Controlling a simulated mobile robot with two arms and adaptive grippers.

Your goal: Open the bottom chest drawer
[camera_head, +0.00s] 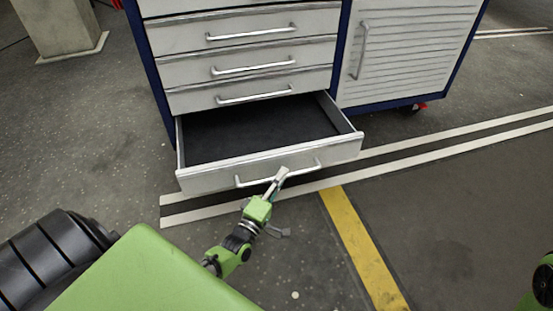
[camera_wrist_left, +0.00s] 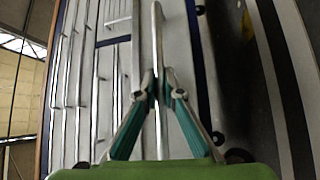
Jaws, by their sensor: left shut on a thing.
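The chest's bottom drawer (camera_head: 190,178) is pulled well out, and its dark, empty inside shows in the head view. A silver bar handle (camera_head: 306,166) runs along its front. My left gripper (camera_head: 279,175) is at the middle of this handle, shut on it. In the left wrist view my left gripper (camera_wrist_left: 160,80) shows its two fingers closed around the long handle bar (camera_wrist_left: 157,25). The chest (camera_head: 153,75) has a blue frame and grey drawer fronts. My right gripper is not in view.
Several drawers (camera_head: 190,40) above are shut, each with a bar handle. A slatted cabinet door (camera_head: 410,55) is at the right. A concrete pillar (camera_head: 62,25) stands at the far left. The floor in front of the drawer is clear, with white and yellow stripes (camera_head: 362,245).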

